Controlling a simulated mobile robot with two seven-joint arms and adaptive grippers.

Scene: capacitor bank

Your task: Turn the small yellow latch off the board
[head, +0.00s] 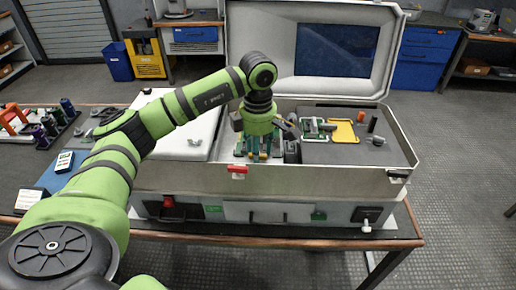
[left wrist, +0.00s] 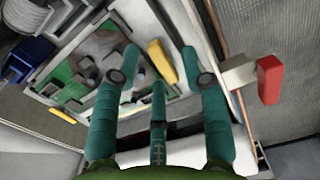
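The small yellow latch (left wrist: 161,62) shows in the left wrist view as a short bar at the edge of the green-and-grey board (left wrist: 90,93). It lies beyond and between the fingertips of my left gripper (left wrist: 158,72). The teal fingers are spread apart, with nothing visibly held; whether any finger touches the latch or board is unclear. In the head view my left gripper (head: 262,154) points down inside the open grey case (head: 310,178), hiding the board and latch beneath it. My right gripper is in neither view.
A red catch (head: 237,170) sits on the case's front rim and shows close to the gripper in the left wrist view (left wrist: 270,80). A yellow plate (head: 344,131), a black peg (head: 372,123) and a dark block (head: 292,151) stand right of the gripper. The raised lid (head: 270,50) rises behind.

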